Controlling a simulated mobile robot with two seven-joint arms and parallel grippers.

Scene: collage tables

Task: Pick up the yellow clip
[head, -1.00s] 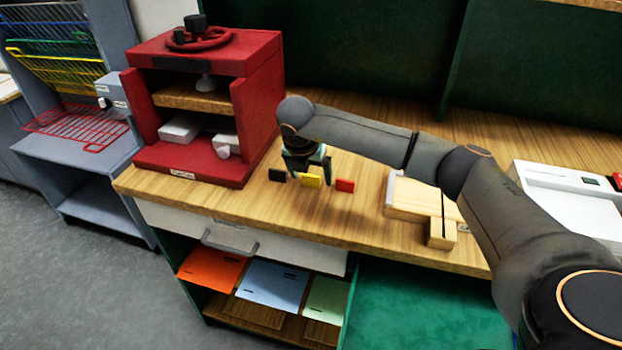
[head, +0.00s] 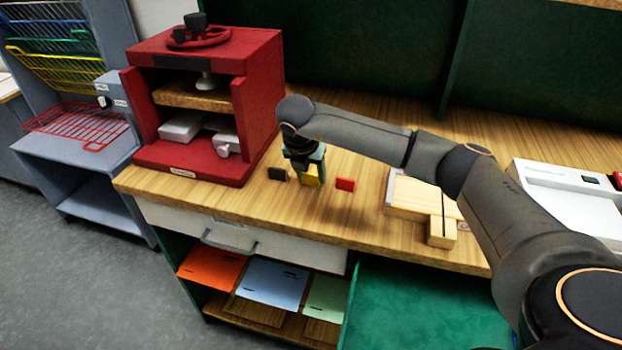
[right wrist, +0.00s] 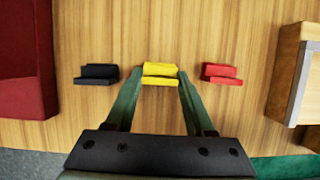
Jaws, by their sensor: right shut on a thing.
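The yellow clip (head: 311,178) is on the wooden table between a black clip (head: 278,174) and a red clip (head: 345,184). My right gripper (head: 309,177) is over it, with its fingers shut on its two sides. In the right wrist view the yellow clip (right wrist: 160,74) sits between the green fingertips (right wrist: 159,76). The black clip (right wrist: 98,74) is to its left and the red clip (right wrist: 221,73) to its right, both apart from the fingers. I cannot tell whether the yellow clip still touches the table. My left gripper is not in view.
A red press (head: 205,100) stands to the left on the table (head: 250,200). A wooden board with a cutting block (head: 441,230) lies to the right, and a white device (head: 575,200) beyond it. Coloured sheets (head: 272,283) lie on a shelf below. The table's front strip is clear.

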